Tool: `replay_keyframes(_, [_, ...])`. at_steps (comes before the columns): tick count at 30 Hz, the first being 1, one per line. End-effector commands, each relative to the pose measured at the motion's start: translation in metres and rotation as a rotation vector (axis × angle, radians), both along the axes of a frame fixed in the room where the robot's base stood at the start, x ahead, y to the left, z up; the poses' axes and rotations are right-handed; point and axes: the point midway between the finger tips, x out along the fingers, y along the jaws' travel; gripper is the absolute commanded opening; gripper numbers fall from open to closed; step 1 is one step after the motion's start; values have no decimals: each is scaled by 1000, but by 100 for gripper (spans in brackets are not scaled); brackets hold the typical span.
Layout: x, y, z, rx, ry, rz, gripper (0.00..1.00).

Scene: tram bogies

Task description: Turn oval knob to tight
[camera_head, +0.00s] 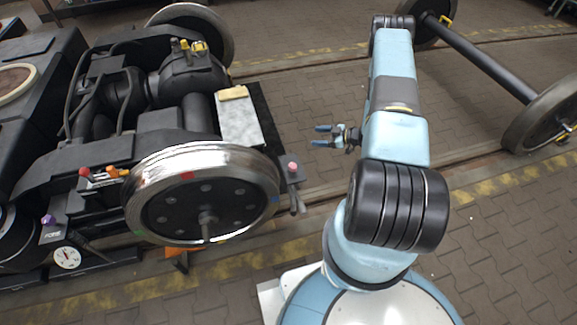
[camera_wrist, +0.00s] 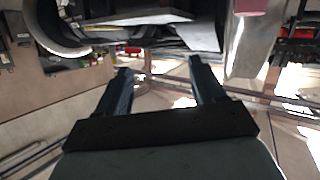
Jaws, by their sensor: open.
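I cannot tell for certain which part is the oval knob. A pink knob (camera_head: 292,166) stands on a dark post at the bogie's right end, near the shiny wheel. A pink piece (camera_wrist: 250,6) also shows at the top right of the wrist view, cut off by the edge. A purple knob (camera_head: 47,219) sits at the lower left, near a round gauge. My gripper (camera_head: 320,136) is open and empty, right of the bogie and above the paving, apart from every knob. In the wrist view its two blue fingers (camera_wrist: 160,68) are spread with nothing between them.
The black bogie (camera_head: 150,120) has a shiny wheel (camera_head: 205,195) and a grey plate (camera_head: 240,120) bearing a yellow block (camera_head: 233,93). Red and orange handles (camera_head: 98,174) and a white gauge (camera_head: 67,258) are at left. A loose wheelset (camera_head: 485,65) lies right. Paving between is clear.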

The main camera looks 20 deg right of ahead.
Motion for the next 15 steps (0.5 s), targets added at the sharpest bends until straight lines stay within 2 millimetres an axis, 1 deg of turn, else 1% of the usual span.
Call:
replay_keyframes(1, [-18, 5, -18, 47, 8, 19, 69])
replay_keyframes(3, [-39, 11, -34, 109, 9, 46, 69])
replay_keyframes(7, [-74, 21, -58, 212, 10, 84, 69])
replay_keyframes(9, [-89, 26, -66, 256, 10, 100, 69])
replay_keyframes(12, [-103, 29, -74, 299, 11, 114, 69])
replay_keyframes(15, [-111, 32, -78, 324, 12, 120, 69])
